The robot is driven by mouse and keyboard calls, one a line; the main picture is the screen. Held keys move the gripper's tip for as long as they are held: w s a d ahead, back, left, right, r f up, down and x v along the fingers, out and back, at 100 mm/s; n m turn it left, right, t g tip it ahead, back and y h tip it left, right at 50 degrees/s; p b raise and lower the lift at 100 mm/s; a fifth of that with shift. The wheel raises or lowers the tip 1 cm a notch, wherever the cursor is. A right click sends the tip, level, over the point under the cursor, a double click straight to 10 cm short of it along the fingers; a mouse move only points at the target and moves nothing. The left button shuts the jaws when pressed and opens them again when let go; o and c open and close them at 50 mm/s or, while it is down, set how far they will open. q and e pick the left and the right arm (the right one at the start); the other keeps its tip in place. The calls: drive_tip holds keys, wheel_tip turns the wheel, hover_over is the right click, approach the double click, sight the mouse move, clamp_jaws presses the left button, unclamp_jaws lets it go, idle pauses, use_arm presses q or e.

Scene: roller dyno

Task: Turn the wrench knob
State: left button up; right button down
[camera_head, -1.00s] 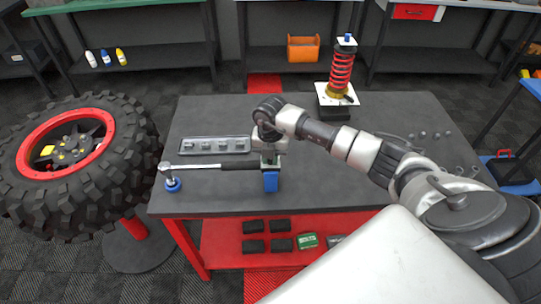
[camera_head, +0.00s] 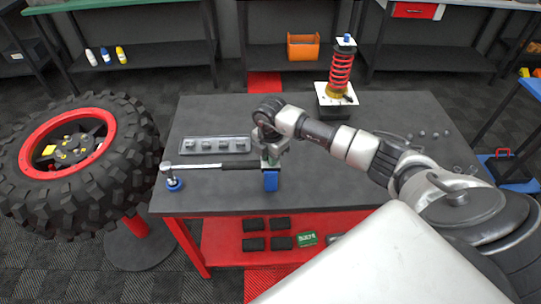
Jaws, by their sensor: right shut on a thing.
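The wrench (camera_head: 205,166) lies across the left part of the dark workbench, with a silver shaft and a black handle. Its head rests on a round blue stand (camera_head: 174,185) at the left. Its handle end sits at a blue block stand (camera_head: 271,181). My right gripper (camera_head: 270,160) points down at the handle end and is shut there on the wrench knob. The knob itself is hidden by the fingers. My left gripper is not in view.
A tray of sockets (camera_head: 215,146) lies just behind the wrench. A large tire (camera_head: 75,165) stands left of the bench. The bench's front middle is clear.

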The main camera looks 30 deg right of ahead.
idle(0.3)
drive_tip(key=c, duration=1)
unclamp_jaws()
drive_tip(key=shift+c, duration=0.2)
wheel_tip(320, 180, up, 11)
drive_tip(key=b, duration=0.2)
drive_tip(key=shift+f, duration=0.1)
